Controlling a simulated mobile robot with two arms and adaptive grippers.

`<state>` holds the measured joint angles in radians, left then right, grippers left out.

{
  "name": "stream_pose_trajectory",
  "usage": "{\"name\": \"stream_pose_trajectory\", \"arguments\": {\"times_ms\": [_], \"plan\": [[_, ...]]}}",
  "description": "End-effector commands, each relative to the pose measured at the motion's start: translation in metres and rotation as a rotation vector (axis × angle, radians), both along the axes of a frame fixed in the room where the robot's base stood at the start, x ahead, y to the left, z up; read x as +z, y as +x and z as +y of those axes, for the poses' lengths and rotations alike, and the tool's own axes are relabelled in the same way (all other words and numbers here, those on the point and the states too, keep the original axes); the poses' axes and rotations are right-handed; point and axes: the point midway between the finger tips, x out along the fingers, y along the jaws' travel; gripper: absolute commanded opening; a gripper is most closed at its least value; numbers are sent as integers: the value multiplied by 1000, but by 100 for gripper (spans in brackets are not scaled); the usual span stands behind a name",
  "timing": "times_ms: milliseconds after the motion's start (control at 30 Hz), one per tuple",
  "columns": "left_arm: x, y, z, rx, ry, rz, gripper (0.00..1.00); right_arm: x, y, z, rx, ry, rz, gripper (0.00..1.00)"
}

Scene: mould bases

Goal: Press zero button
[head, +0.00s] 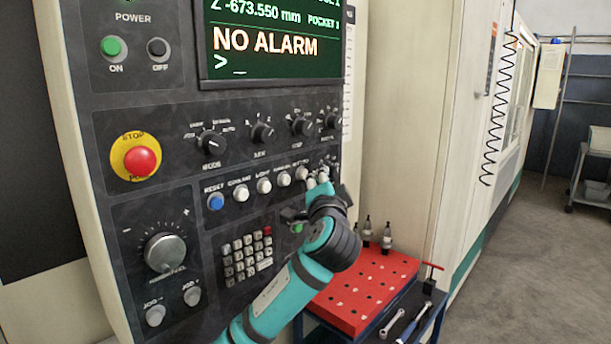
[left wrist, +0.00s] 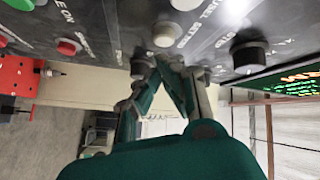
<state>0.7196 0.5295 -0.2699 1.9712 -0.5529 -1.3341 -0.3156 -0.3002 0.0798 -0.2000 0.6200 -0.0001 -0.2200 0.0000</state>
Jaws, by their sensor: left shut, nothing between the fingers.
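The dark control panel (head: 110,240) carries a row of buttons under the knobs. A blue reset button (head: 215,202) is at its left, followed by several white buttons (head: 264,186). No label can be read clearly as zero, and the right end of the row is partly hidden. My left gripper (head: 318,184) is close to that end, largely behind its own wrist. In the left wrist view its teal fingers (left wrist: 160,62) are shut and empty. Their tips are near a white button (left wrist: 165,34) on the panel; I cannot tell whether they touch it. My right gripper is out of view.
Black rotary knobs (head: 262,132) project above the button row. A red emergency stop (head: 142,161) and a large dial (head: 165,252) are at left. A keypad (head: 245,256) is below. A red perforated board (head: 365,292) with tool holders stands at lower right. The screen (head: 270,45) reads NO ALARM.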

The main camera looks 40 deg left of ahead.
Motion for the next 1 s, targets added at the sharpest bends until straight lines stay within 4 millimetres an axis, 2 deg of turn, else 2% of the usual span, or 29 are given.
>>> {"name": "stream_pose_trajectory", "arguments": {"times_ms": [533, 1000], "plan": [[0, 0, 0, 0, 0, 0, 0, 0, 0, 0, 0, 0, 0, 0], [0, 1, 9, 0, 0, 0, 0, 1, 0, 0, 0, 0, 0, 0]]}}
